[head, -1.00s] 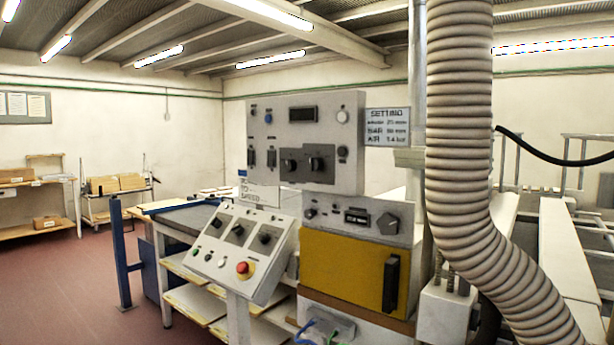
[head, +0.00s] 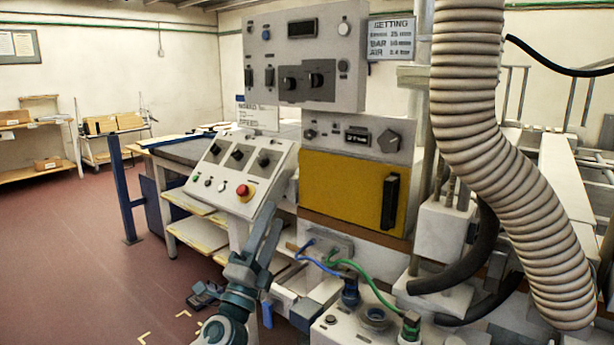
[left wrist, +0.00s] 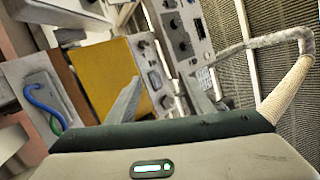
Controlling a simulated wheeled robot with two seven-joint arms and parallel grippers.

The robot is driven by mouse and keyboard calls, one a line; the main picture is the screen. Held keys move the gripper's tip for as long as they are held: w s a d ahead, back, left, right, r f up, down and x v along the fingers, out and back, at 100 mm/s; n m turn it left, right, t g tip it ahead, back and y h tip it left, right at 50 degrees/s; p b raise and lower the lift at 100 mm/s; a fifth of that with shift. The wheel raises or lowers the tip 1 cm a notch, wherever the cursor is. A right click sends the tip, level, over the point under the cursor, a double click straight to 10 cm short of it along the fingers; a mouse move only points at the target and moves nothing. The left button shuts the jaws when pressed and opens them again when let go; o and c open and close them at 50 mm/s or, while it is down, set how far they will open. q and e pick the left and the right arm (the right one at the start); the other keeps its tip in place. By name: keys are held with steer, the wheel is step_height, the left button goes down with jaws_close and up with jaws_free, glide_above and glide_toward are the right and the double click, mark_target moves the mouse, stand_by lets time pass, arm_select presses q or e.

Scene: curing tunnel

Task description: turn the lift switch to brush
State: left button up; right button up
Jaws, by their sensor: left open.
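A sloped grey control box (head: 226,188) stands left of centre in the head view. It carries black rotary switches (head: 237,153), small buttons and a red stop button (head: 244,191). An upright panel (head: 330,40) above has two more black knobs (head: 303,81), and the panel over the yellow door has a grey knob (head: 389,141). Labels are too small to tell which is the lift switch or where it points. My left gripper (head: 270,224) is open and empty, in front of and below the sloped box. Its fingers also show in the left wrist view (left wrist: 162,90). My right gripper is not in view.
A yellow door (head: 340,185) with a black handle is right of the sloped box. Blue and green hoses (head: 365,278) run below it. A thick ribbed duct (head: 480,110) hangs on the right. Floor at the left (head: 75,240) is clear.

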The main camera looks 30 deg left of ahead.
mark_target(309, 84)
arm_select(q)
steer(key=w+r+m+g+h, duration=0.1)
steer(key=w+r+m+h, duration=0.2)
steer(key=r+m+h, duration=1.5)
steer(key=w+a+r+m+g+y, duration=0.1)
steer(key=a+r+m+y, duration=0.2)
steer(key=a+m+y, duration=0.3)
steer(key=a+y, duration=0.2)
steer(key=shift+w+r+m+g+y, duration=0.3)
steer(key=shift+w+g, duration=0.05)
steer(key=shift+g, duration=0.05)
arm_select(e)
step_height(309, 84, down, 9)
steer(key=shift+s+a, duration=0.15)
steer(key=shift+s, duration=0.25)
arm_select(q)
steer(key=shift+w+d, duration=0.1)
steer(key=shift+w, duration=0.05)
